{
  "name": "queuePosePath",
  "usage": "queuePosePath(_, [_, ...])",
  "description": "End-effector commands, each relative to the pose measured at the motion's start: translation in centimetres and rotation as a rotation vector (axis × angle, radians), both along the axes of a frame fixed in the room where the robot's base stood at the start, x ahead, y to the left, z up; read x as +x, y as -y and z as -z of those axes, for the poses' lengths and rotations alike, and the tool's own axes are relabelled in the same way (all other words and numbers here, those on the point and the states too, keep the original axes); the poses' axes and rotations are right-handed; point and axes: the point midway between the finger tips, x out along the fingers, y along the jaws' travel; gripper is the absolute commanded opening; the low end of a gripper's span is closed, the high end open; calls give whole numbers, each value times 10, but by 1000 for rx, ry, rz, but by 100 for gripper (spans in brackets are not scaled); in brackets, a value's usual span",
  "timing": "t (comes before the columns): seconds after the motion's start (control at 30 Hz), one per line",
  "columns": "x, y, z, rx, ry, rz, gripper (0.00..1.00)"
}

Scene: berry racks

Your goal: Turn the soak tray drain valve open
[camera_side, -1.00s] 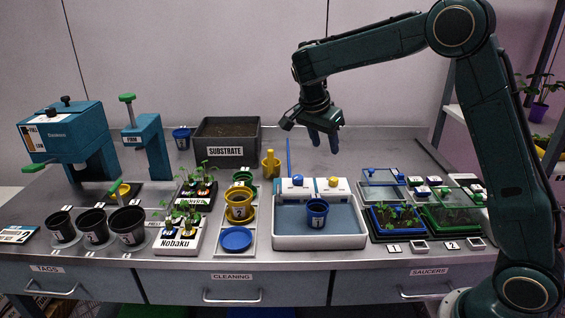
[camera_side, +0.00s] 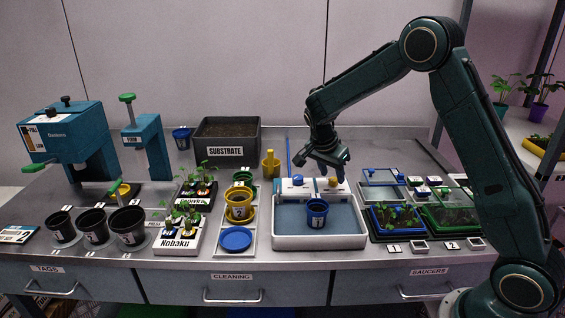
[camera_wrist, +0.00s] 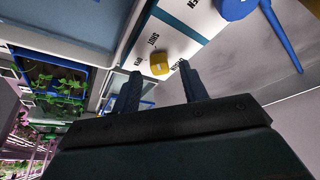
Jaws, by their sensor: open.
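The soak tray (camera_side: 288,242) is a white basin with bluish water, and a blue pot (camera_side: 316,212) stands in it. A white panel at its back edge carries a blue knob (camera_side: 298,181) on the left and a yellow knob (camera_side: 333,183) on the right. In the wrist view the yellow knob (camera_wrist: 159,64) sits beside printed words, one reading SHUT; the blue knob (camera_wrist: 232,8) is at the top. My gripper (camera_side: 335,175) is open and empty, just above the yellow knob. In the wrist view its two fingers (camera_wrist: 158,82) point toward the yellow knob, apart from it.
A blue rod (camera_side: 288,152) stands behind the panel, also visible in the wrist view (camera_wrist: 282,38). A yellow bottle-like item (camera_side: 270,164) and the substrate bin (camera_side: 226,152) are to the left. Seedling trays (camera_side: 398,222) stand close on the right.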

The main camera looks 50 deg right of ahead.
Motion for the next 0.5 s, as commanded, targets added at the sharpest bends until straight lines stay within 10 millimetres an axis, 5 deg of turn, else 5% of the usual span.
queuePosePath(0.5, [0, 7, 16, 1, -1, 0, 43])
